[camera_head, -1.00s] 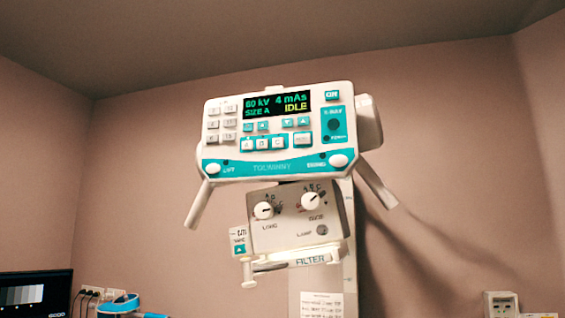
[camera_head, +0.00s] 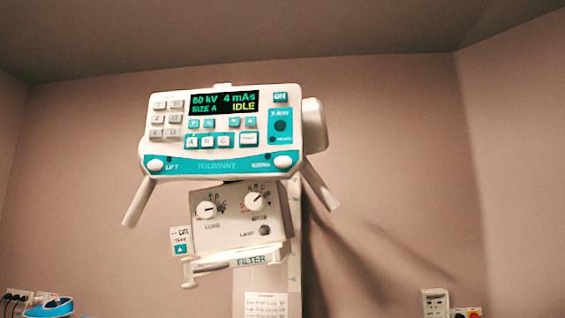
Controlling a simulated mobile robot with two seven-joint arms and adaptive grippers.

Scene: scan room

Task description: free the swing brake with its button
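The X-ray tube head's control panel (camera_head: 225,130) is white and teal, in the upper middle of the head view. Its display (camera_head: 224,103) reads 60 kV, 4 mAs, SIZE A, IDLE. A round white button (camera_head: 283,161) sits at the panel's lower right, beside a small label that looks like SWING. A similar white button (camera_head: 155,164) sits at the lower left beside the label LIFT. Handles (camera_head: 139,203) slope down from both sides. No gripper shows in this view.
Below the panel is a collimator box (camera_head: 238,218) with two knobs and a FILTER rail (camera_head: 250,260). A pale column (camera_head: 293,240) stands behind it. Wall sockets (camera_head: 435,302) are at the lower right. A blue object (camera_head: 57,308) is at the lower left.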

